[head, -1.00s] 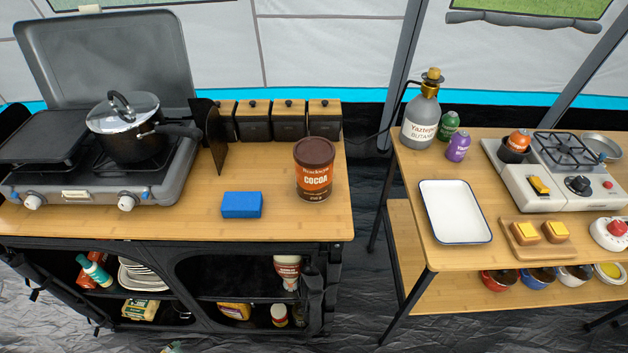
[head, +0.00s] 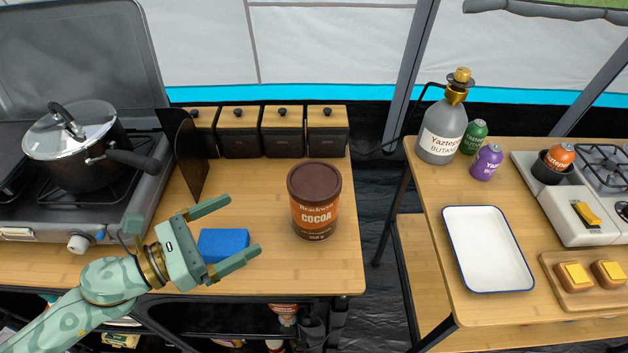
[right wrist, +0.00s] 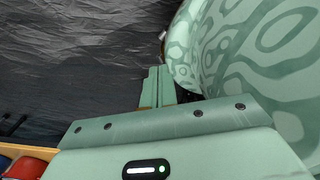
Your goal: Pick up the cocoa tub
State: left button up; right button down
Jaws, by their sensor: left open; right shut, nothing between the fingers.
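The cocoa tub (head: 315,203) is a brown and orange cylinder with a dark brown lid. It stands upright near the right end of the left wooden counter. My left gripper (head: 231,230) is open and empty, its two pale green fingers pointing right toward the tub. It is apart from the tub, to its left, and hovers around or over a blue sponge (head: 224,243). My right gripper (right wrist: 158,88) shows only in the right wrist view, with its fingers together and nothing between them. The tub is not in that view.
Several black canisters with wooden lids (head: 283,132) stand behind the tub. A stove with a lidded pot (head: 75,145) is at the left. A gap separates the counter from the right table, which holds a white tray (head: 487,248) and a butane bottle (head: 443,128).

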pick_arm(q)
jog(key=shift+w+d+r+m+g, duration=0.1)
jog(key=shift+d+m+g, duration=0.05)
jog(key=shift+m+g, duration=0.15)
jog(key=p, duration=0.1)
send_near(314, 188)
jog(key=w+f, duration=0.1)
jog(key=f, duration=0.1)
jog(key=x, duration=0.2)
jog(key=p+x, duration=0.1)
jog(key=x, duration=0.1)
jog(key=shift+w, duration=0.4)
jog(key=shift+w+d+f, duration=0.1)
jog(key=shift+w+d, duration=0.2)
jog(key=shift+d, duration=0.25)
jog(key=x, duration=0.4)
jog(key=shift+w+d, duration=0.2)
jog(key=shift+d, duration=0.15)
pick_arm(e)
jog(key=shift+s+r, duration=0.2)
jog(key=shift+r, duration=0.9)
pick_arm(q)
jog(key=shift+c, duration=0.3)
jog(key=c, duration=1.4)
pick_arm(e)
jog(key=shift+s, duration=0.1)
pick_arm(q)
jog(key=shift+c, duration=0.2)
